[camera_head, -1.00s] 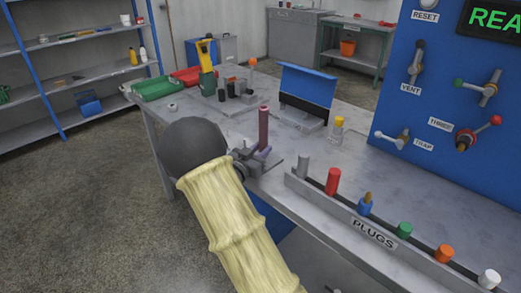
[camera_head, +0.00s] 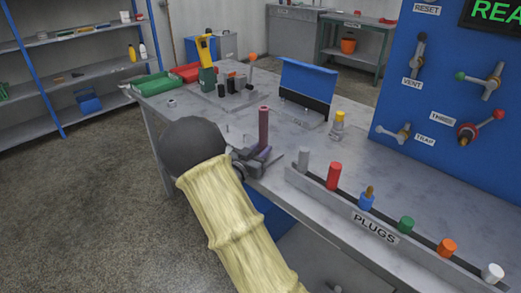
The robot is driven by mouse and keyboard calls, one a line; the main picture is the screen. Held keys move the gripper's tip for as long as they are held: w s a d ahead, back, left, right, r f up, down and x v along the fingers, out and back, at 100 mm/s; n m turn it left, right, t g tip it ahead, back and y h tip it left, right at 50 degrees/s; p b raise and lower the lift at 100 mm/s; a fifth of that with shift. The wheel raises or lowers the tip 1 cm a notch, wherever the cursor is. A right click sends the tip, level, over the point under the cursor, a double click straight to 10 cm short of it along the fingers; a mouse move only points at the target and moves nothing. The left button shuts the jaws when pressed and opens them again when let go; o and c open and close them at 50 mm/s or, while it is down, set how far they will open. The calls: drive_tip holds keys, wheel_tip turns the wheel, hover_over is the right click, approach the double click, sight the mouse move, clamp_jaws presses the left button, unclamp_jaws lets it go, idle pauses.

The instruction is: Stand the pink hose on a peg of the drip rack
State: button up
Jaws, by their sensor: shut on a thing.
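The pink hose (camera_head: 263,128), a short dusky-pink tube, stands about upright at the tip of my gripper (camera_head: 257,158). My gripper is shut on its lower part, over the near left edge of the workbench. The hose's bottom end is hidden by the fingers, and I cannot tell whether it touches anything. Small thin pegs (camera_head: 227,128) show on the bench just left of the hose. They may belong to the drip rack, but my dark wrist and gripper cover much of that area.
A row of coloured plugs (camera_head: 334,176) runs along the bench's front right. A blue-backed stand (camera_head: 307,85), a small yellow bottle (camera_head: 338,124) and a holder with dark cylinders (camera_head: 233,86) stand farther back. A blue valve panel (camera_head: 440,90) rises at right.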

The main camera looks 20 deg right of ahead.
drive_tip(key=shift+f, duration=0.2)
drive_tip(key=o, duration=1.1)
drive_tip(key=shift+c, duration=0.2)
drive_tip(key=p+v, duration=0.1)
drive_tip(key=v, duration=1.6)
drive_tip(key=shift+a, duration=0.2)
